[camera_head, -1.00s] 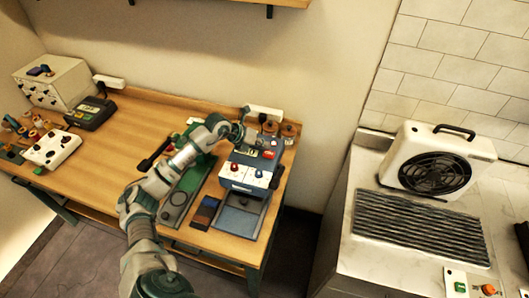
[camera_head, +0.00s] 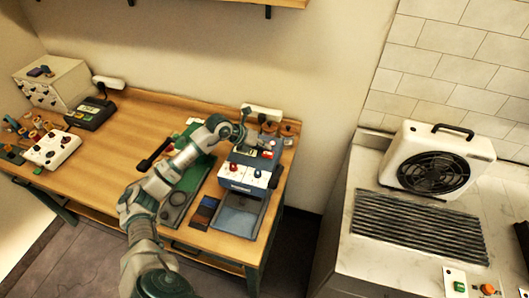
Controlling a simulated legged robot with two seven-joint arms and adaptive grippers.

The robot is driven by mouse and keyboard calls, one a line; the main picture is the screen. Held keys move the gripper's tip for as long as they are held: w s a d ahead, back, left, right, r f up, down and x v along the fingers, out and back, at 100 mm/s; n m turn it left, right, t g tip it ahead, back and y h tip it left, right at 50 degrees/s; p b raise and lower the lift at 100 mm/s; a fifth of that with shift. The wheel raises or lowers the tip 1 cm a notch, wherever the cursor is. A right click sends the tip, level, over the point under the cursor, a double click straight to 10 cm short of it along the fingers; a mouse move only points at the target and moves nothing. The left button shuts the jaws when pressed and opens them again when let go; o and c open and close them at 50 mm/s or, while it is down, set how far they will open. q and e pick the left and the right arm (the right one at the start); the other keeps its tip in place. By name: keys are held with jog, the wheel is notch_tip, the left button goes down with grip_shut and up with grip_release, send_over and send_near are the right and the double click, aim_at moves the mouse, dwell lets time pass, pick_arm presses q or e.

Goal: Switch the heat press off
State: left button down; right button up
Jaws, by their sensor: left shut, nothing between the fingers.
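A blue-grey machine (camera_head: 233,183), which looks like the heat press, stands at the right end of the wooden table. My left gripper (camera_head: 241,140) is shut and empty over the back part of the machine's top. It hides some of the top, and I cannot tell whether it touches. My right gripper is not in view.
A green machine (camera_head: 185,187) with a black handle stands left of the press, partly behind my arm. Spools (camera_head: 289,129) and a power strip (camera_head: 262,113) are behind the press. The table's middle left is clear. A fan unit (camera_head: 437,160) stands on the right counter.

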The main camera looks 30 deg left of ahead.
pick_arm(q)
jog(key=shift+d, duration=1.25)
jog(key=shift+a+f, duration=0.15)
jog(key=shift+a, duration=0.4)
jog(key=shift+a+f, duration=0.2)
jog(key=shift+a, duration=0.1)
jog(key=shift+d, duration=0.6)
jog(key=shift+d+f+b, duration=0.1)
jog(key=shift+f+b, duration=0.05)
jog(key=shift+b, duration=0.15)
jog(key=shift+f, duration=0.1)
jog(key=shift+a+f, duration=0.1)
jog(key=shift+a, duration=0.45)
jog(key=shift+r, duration=0.35)
jog(key=shift+r+p, duration=0.3)
jog(key=shift+p, duration=0.05)
jog(key=shift+r, duration=0.4)
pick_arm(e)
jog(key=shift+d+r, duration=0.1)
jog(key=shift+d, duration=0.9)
